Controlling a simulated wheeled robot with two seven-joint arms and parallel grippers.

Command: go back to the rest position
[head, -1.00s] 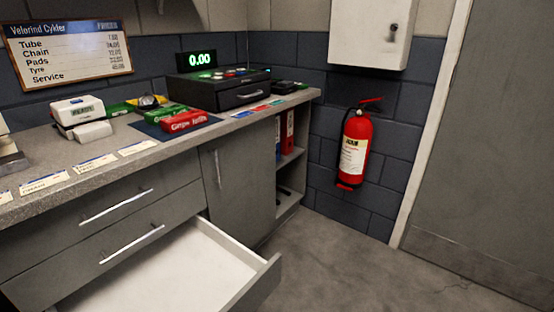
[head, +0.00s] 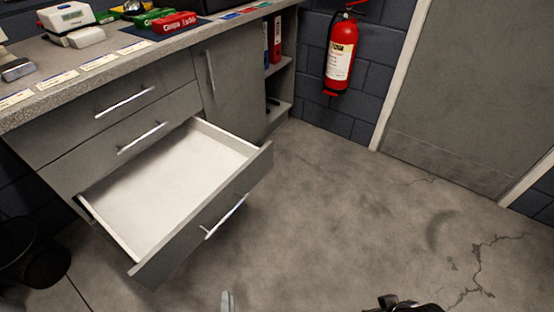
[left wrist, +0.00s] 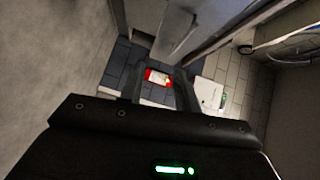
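My left gripper (left wrist: 160,78) shows in the left wrist view with its two dark fingers apart and nothing between them. The red fire extinguisher (left wrist: 158,78) shows beyond the gap, well away from the fingers. In the head view only small parts, one pale and one dark, show at the bottom edge, and I cannot tell the fingers there. My right gripper cannot be made out in either view.
A drawer (head: 262,163) stands pulled out, its white inside empty. The counter (head: 120,72) holds a card reader (head: 66,17) and red and green packets. A black bin (head: 28,252) is at left. The extinguisher (head: 341,57) hangs on the wall. The floor (head: 350,200) at right is clear.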

